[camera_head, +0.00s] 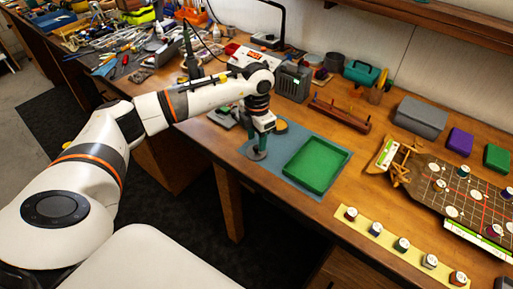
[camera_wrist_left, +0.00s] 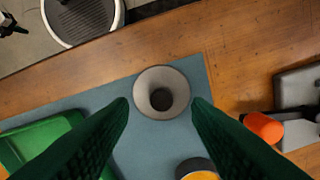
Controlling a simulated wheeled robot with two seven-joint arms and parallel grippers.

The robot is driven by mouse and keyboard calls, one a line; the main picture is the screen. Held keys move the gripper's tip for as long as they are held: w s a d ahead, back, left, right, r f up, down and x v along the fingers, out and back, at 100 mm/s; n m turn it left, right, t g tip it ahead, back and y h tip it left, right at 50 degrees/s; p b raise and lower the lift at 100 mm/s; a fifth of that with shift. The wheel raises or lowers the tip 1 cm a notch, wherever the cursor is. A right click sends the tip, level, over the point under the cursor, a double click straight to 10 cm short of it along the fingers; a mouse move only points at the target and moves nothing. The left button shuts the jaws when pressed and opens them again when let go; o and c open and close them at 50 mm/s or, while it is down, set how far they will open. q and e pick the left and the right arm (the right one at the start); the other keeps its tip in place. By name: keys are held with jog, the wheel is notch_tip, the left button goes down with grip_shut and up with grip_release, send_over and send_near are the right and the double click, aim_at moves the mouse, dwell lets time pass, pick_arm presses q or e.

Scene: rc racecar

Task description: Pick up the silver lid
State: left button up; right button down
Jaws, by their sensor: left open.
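The silver lid (camera_wrist_left: 161,92) is a round, flared grey piece with a dark centre, lying on the blue-grey mat (camera_wrist_left: 150,140) near its edge. In the head view the lid (camera_head: 256,154) shows below the green fingertips, partly hidden by them. My left gripper (camera_head: 258,144) points down over the lid. In the left wrist view its two dark green fingers (camera_wrist_left: 160,104) are spread apart, with the lid between and just beyond their tips. Nothing is held. I cannot tell the exact height left above the lid. My right gripper is not in view.
A green tray (camera_head: 293,172) lies on the mat, right of the lid. A dark-rimmed yellow round item (camera_wrist_left: 199,174) is close to the fingers. An orange cylinder (camera_wrist_left: 263,127) sits on a grey device to the right. The table's front edge is near.

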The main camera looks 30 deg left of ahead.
aim_at(256, 147)
pick_arm(q)
jog(key=shift+s+a+f, duration=0.1)
jog(key=shift+a+f, duration=0.05)
jog(key=shift+f, duration=1.35)
grip_shut()
jog(key=shift+r, duration=0.1)
